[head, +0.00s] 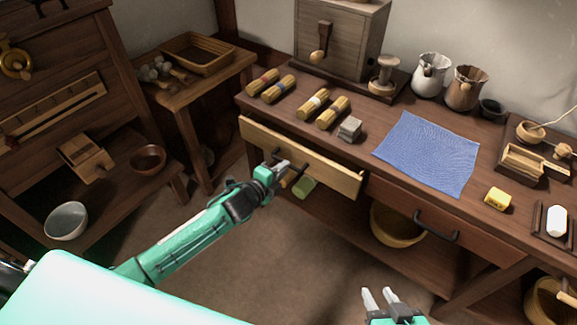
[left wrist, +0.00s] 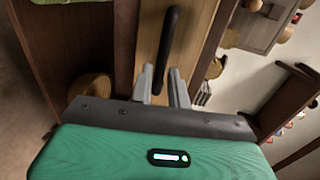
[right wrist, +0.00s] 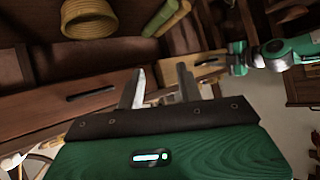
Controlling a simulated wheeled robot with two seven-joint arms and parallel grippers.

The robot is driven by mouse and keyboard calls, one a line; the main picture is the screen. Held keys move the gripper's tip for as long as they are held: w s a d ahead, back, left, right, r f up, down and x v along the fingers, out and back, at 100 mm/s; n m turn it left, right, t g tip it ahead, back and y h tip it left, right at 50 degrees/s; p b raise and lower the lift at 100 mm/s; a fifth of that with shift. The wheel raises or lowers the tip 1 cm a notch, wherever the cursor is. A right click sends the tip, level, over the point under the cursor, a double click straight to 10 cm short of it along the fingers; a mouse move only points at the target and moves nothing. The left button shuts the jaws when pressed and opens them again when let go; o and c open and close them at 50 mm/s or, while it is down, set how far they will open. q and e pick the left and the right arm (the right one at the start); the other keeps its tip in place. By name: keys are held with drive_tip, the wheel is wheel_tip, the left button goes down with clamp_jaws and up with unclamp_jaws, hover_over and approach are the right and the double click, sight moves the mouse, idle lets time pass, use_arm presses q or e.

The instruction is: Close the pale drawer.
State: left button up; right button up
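The pale drawer (head: 338,179) is under the workbench top on the left, its light wood front standing out from the bench frame, so it is partly open. Its dark bar handle (left wrist: 169,45) shows in the left wrist view, against the pale front. My left gripper (head: 284,170) is at the drawer front by the handle. In the left wrist view its fingers (left wrist: 161,82) are apart, one on each side of the handle's near end; I cannot tell whether they touch it. My right gripper (head: 382,293) is open and empty, low in front of the bench, away from the drawer.
A darker drawer (head: 470,240) with a black handle sits to the right. A basket (head: 397,226) stands on the lower shelf. The floor in front is clear.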

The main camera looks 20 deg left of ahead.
sight(295, 157)
use_arm(q)
drive_tip(key=shift+x, duration=1.75)
use_arm(e)
drive_tip(key=shift+w+a+r+t+y, duration=0.1)
drive_tip(key=shift+a+t+y, duration=0.25)
drive_tip(key=shift+a, duration=0.2)
use_arm(q)
drive_tip(key=shift+c, duration=0.5)
clamp_jaws()
drive_tip(key=shift+r+x, duration=0.2)
drive_tip(key=shift+x, duration=0.85)
drive_tip(key=shift+r+x, duration=0.25)
drive_tip(key=shift+x, duration=0.8)
drive_tip(key=shift+w+r+b, duration=0.1)
drive_tip(key=shift+b, duration=0.2)
use_arm(e)
drive_tip(key=shift+a, duration=0.1)
use_arm(q)
drive_tip(key=shift+o, duration=0.5)
unclamp_jaws()
